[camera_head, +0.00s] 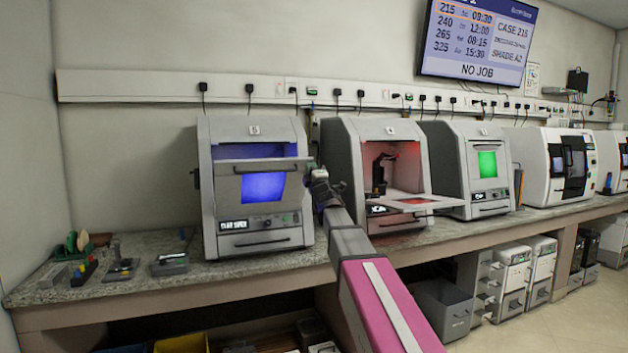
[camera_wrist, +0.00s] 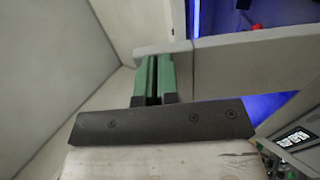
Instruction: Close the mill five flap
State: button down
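Mill five, the leftmost grey machine (camera_head: 224,136), has a "5" label on top and a blue-lit chamber. Its grey flap (camera_head: 290,166) stands partly open and tilted, with blue light showing above and below its upper edge. My gripper (camera_head: 317,174) is at the right end of the flap in the head view. In the wrist view, the green fingers of my gripper (camera_wrist: 154,62) are together, with only a thin dark line between them. Their tips are at the end of the flap's pale edge (camera_wrist: 225,50); I cannot tell whether they touch it. Nothing shows between the fingers.
The mill to the right (camera_head: 340,150) glows red, and its flap (camera_head: 415,202) sticks out flat. A green-lit mill (camera_head: 455,150) stands beyond. Small tools and a caddy (camera_head: 75,245) lie on the counter (camera_head: 140,285) at left. Drawer units (camera_head: 510,275) stand below at right.

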jog(key=shift+g, duration=0.3)
jog(key=shift+w+a+f+x, duration=0.1)
jog(key=shift+w+f+x, duration=0.3)
jog(key=shift+x, duration=2.55)
jog(key=shift+w+a+f+x, duration=0.15)
jog(key=shift+f+x, duration=0.45)
jog(key=shift+x, duration=2.3)
jog(key=shift+w+d+f+x, duration=0.1)
jog(key=shift+w+f+x, duration=0.3)
jog(key=shift+x, duration=2.55)
jog(key=shift+s+a, duration=0.1)
jog(key=shift+s, duration=0.1)
